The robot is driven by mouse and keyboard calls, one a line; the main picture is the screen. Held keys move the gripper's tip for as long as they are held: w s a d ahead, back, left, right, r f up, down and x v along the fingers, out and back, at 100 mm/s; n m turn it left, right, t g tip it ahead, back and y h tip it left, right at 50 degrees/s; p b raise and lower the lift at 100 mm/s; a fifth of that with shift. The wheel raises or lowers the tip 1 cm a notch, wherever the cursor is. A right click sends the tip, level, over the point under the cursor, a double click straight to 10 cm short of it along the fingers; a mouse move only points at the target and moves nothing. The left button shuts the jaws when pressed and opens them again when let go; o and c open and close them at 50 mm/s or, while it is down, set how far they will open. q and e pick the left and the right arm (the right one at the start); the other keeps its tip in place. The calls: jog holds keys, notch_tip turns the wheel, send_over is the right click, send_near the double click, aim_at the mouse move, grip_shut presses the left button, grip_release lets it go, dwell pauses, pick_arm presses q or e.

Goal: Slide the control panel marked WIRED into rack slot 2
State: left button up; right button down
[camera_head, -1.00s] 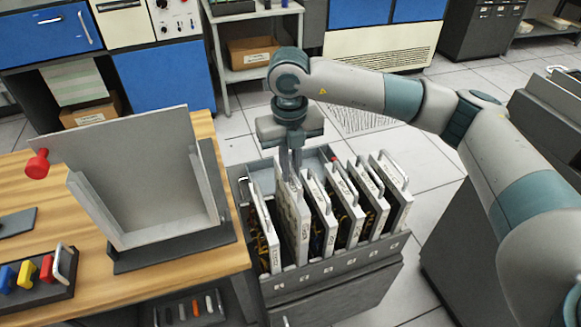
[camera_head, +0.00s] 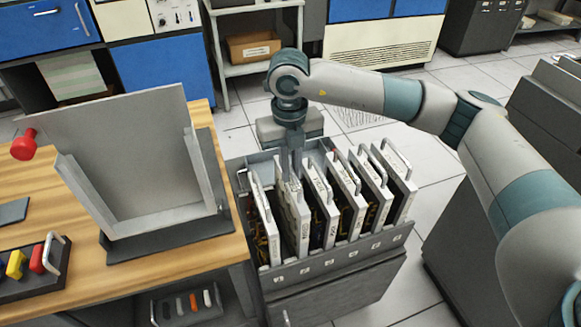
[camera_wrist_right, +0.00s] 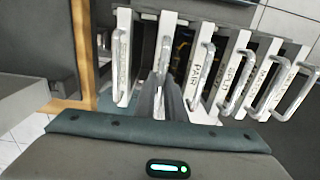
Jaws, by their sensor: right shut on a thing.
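The rack (camera_head: 345,264) is a grey open-topped box with a row of upright, white-edged panels and small labels along its front lip. My right gripper (camera_head: 291,174) is above it, shut on the top of the second panel from the left (camera_head: 297,225). That panel stands upright among the others, behind the second label. Its marking is too small to read. In the right wrist view the fingers (camera_wrist_right: 165,98) reach down at this panel and cover much of it. My left gripper is not in view.
The first panel (camera_head: 265,225) stands close on the left, the third panel (camera_head: 324,205) close on the right. A wooden table (camera_head: 75,275) adjoins the rack's left side, with a grey upright stand (camera_head: 125,165) on it. Shelves and cabinets line the back.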

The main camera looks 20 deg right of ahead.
jog(key=shift+f, duration=0.3)
jog(key=shift+f+b, duration=0.1)
jog(key=shift+b, duration=0.2)
